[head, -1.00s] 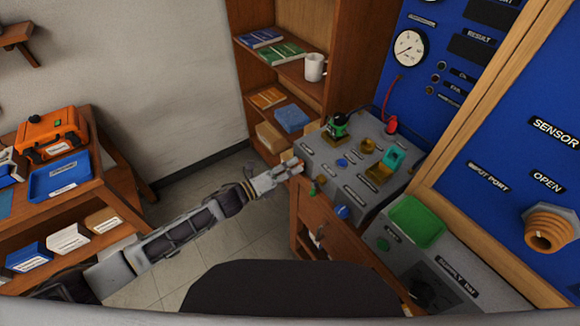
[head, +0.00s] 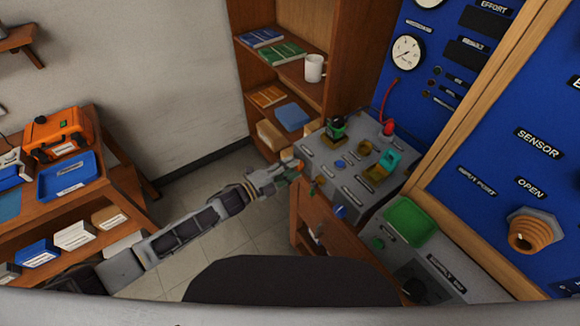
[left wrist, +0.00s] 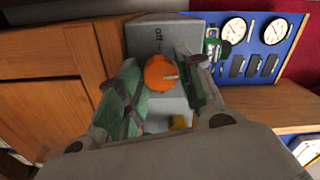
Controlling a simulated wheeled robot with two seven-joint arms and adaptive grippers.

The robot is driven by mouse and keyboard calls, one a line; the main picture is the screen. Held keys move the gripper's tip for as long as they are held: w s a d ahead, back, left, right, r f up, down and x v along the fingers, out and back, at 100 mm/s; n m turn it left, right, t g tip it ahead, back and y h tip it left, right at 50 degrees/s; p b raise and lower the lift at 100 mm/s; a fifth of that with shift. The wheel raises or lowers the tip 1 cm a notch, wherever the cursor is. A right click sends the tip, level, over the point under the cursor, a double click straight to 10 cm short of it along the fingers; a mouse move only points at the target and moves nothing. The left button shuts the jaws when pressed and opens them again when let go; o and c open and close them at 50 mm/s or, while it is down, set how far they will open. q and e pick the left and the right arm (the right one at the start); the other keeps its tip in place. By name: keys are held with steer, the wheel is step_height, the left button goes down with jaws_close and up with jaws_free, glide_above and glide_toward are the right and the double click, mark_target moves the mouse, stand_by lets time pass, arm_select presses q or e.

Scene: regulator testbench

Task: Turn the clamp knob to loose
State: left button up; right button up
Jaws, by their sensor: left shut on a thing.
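My left gripper (head: 291,170) is at the near left edge of the grey testbench (head: 353,192). In the left wrist view its two green-padded fingers (left wrist: 161,88) stand on either side of a round orange knob (left wrist: 158,72) with a small pale pointer, and are shut on it. The knob appears to be the clamp knob; its own label is not readable. A small dark marking shows on the grey face just above it. In the head view the fingers mostly hide the knob. My right gripper is not in view.
Close to the gripper are a blue knob (head: 340,212) on the bench front and a green-and-black fitting (head: 336,128) on top. A teal part (head: 388,161) and a green tray (head: 411,220) lie farther right. A wooden shelf with a white mug (head: 315,68) stands behind.

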arm_select(q)
steer(key=n+p, duration=0.2)
steer(key=n, duration=0.6)
steer(key=n+p, duration=0.1)
steer(key=n, duration=0.8)
steer(key=shift+s+f+n+p, duration=0.2)
steer(key=shift+n+p, duration=0.1)
steer(key=shift+p, duration=0.1)
steer(key=o, duration=1)
steer(key=shift+d, duration=0.1)
steer(key=v, duration=1.2)
steer(key=shift+w, duration=0.1)
stand_by(0.5)
